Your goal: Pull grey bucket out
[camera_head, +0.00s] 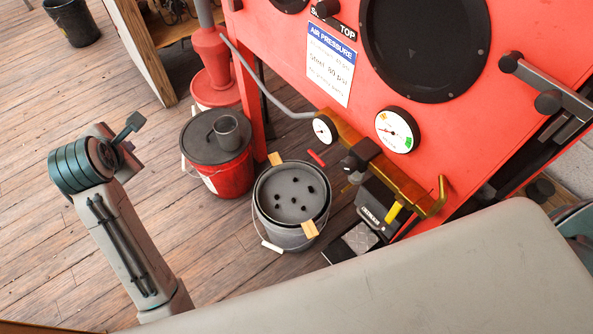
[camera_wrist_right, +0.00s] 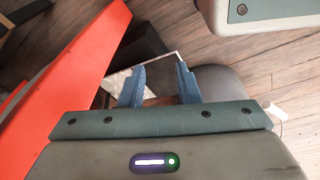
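The grey bucket (camera_head: 284,236) stands on the wood floor in front of the red cabinet. Its grey lid (camera_head: 290,192) has several dark holes and two wooden blocks at the rim, and a white grip hangs at its lower left. My left gripper (camera_head: 131,142) is well to the left of the bucket; its fingers are too unclear to judge. My right gripper (camera_wrist_right: 158,86) shows two blue fingers set apart, with a small brownish surface behind the gap. A grey rounded surface (camera_wrist_right: 222,82), probably the bucket, is to its right. The head view hides the right gripper.
A red bucket with a dark lid (camera_head: 218,170) stands close at the left of the grey bucket. The red cabinet (camera_head: 460,110) with gauges and a brass pipe (camera_head: 385,170) rises behind. A black box (camera_head: 377,203) is at right. Open floor (camera_head: 215,265) lies front left.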

